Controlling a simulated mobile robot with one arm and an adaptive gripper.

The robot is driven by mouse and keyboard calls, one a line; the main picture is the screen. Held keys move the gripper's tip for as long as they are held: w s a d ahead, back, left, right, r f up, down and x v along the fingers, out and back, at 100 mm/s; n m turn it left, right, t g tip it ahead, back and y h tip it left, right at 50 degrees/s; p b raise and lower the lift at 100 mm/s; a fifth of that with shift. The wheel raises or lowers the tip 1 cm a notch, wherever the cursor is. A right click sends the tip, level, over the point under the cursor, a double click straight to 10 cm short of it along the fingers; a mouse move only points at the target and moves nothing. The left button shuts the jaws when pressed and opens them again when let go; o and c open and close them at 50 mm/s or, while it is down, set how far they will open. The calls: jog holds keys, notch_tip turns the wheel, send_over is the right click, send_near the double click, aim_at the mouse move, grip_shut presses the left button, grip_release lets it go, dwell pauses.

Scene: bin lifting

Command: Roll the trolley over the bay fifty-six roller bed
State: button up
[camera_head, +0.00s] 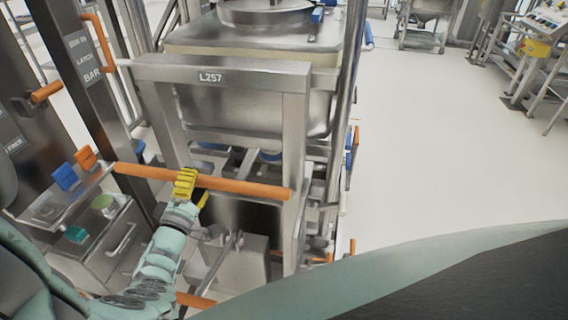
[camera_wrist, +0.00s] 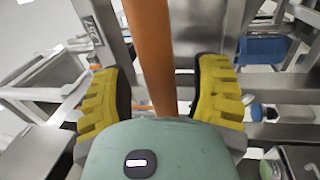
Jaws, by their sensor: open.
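A steel frame labelled L257 (camera_head: 228,78), which looks like the trolley, stands in the middle of the head view with a large steel bin (camera_head: 250,112) behind its top beam. An orange push bar (camera_head: 245,187) crosses its near side, and shows in the wrist view (camera_wrist: 150,50). My gripper (camera_head: 187,184) is at the bar, left of its middle. In the wrist view its yellow fingers (camera_wrist: 163,95) are open, one on each side of the bar, with gaps between. No bay fifty-six label is readable, and I cannot make out a separate roller bed.
A dark post (camera_head: 82,60) marked "LATCH BAR" with an orange handle stands at left. A small steel shelf (camera_head: 75,205) with blue, orange and green items is at lower left. Open pale floor (camera_head: 440,150) lies to the right; a bench with a yellow box (camera_head: 535,47) is at far right.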

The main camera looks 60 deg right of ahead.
jog(key=shift+x, duration=1.3)
jog(key=shift+o, duration=0.4)
jog(key=shift+s, duration=0.1)
jog(key=c, duration=1.1)
grip_shut()
jog(key=shift+r, duration=0.15)
